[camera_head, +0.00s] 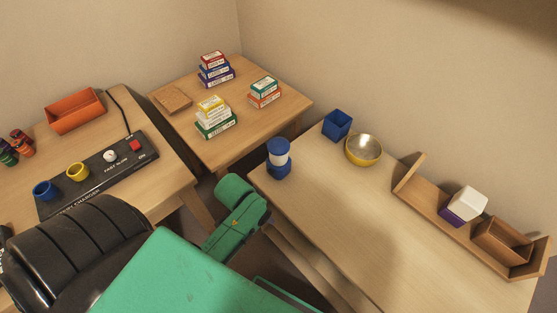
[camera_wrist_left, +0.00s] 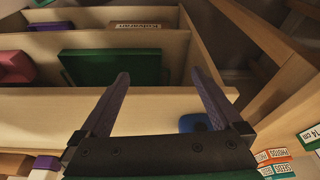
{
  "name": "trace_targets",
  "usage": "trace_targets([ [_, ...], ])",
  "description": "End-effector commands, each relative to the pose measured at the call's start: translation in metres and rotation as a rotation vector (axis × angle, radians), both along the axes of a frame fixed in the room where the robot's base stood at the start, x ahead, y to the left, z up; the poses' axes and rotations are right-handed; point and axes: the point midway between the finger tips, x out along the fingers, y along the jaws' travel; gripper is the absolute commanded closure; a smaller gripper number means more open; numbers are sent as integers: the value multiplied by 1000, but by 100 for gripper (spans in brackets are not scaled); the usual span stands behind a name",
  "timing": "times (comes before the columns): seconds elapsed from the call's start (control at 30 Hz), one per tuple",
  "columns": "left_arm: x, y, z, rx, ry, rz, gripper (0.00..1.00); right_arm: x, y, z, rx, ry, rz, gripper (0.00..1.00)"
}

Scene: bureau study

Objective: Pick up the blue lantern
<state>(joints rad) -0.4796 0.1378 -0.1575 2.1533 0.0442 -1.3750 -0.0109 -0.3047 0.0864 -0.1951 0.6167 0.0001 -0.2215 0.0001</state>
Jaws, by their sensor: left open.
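The blue lantern (camera_head: 278,158) stands upright near the left corner of the right-hand wooden table. It has a blue cap, a white middle band and a blue base. My green arm (camera_head: 238,212) reaches up beside that corner in the head view, its end a little left of and below the lantern; no fingers show there. In the left wrist view my left gripper (camera_wrist_left: 160,74) is open, with nothing between its dark fingers. A blue rounded thing (camera_wrist_left: 196,123), probably the lantern, shows partly behind the right finger. My right gripper is not in view.
A wooden rack (camera_head: 432,206) stands further right. Stacked boxes (camera_head: 216,116) sit on the back table (camera_head: 262,133). A charger (camera_head: 104,171) lies on the left table. The right table's front is clear.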

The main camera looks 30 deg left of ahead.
Motion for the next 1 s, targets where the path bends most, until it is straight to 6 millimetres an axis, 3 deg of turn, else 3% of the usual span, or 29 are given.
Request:
trace_targets([
  [0.03, 20, -13, 22, -22, -33, -59, 0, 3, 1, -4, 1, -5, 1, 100],
  [0.2, 59, -48, 50, -63, -43, -251, 0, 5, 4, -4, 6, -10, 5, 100],
  [0.47, 112, -73, 89, -28, -10, -552, 0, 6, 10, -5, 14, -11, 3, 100],
  [0.57, 135, -65, 115, 29, 35, -672, 0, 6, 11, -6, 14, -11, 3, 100],
  [0.7, 161, -25, 165, 126, 137, -781, 0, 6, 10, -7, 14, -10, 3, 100],
  [0.8, 168, 4, 200, 160, 197, -804, 0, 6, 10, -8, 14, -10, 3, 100],
  [0.9, 169, 22, 221, 168, 233, -810, 0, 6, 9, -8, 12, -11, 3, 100],
  [1.0, 168, 27, 219, 166, 247, -811, 0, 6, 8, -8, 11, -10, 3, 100],
])
